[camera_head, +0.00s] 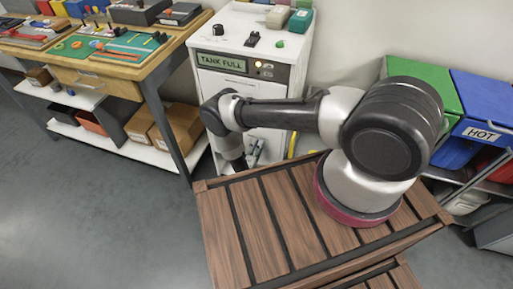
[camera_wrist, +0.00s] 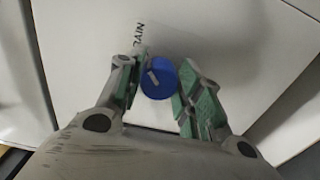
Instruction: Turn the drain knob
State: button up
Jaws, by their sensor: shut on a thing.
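The drain knob (camera_wrist: 160,80) is blue and round with a pale pointer mark, and sits on a white panel (camera_wrist: 215,45) beside printed letters of which "RAIN" shows. In the wrist view its mark runs aslant. My gripper (camera_wrist: 161,84) has its green-padded fingers on either side of the knob and is shut on it. In the head view my gripper (camera_head: 253,153) is low at the front of the white machine (camera_head: 280,85); the knob is hidden there. The machine's display (camera_head: 222,63) reads "TANK FULL", with small lights beside it.
A brown slatted wooden surface (camera_head: 248,222) lies under my arm, in front of the machine. A workbench (camera_head: 165,45) with tools and boxes stands at left. Green and blue bins (camera_head: 481,97), one marked "HOT", stand at right. Grey floor (camera_head: 95,215) is open at front left.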

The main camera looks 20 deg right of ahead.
dwell(0.4)
jog(key=o, duration=1)
jog(key=shift+v, duration=3.75)
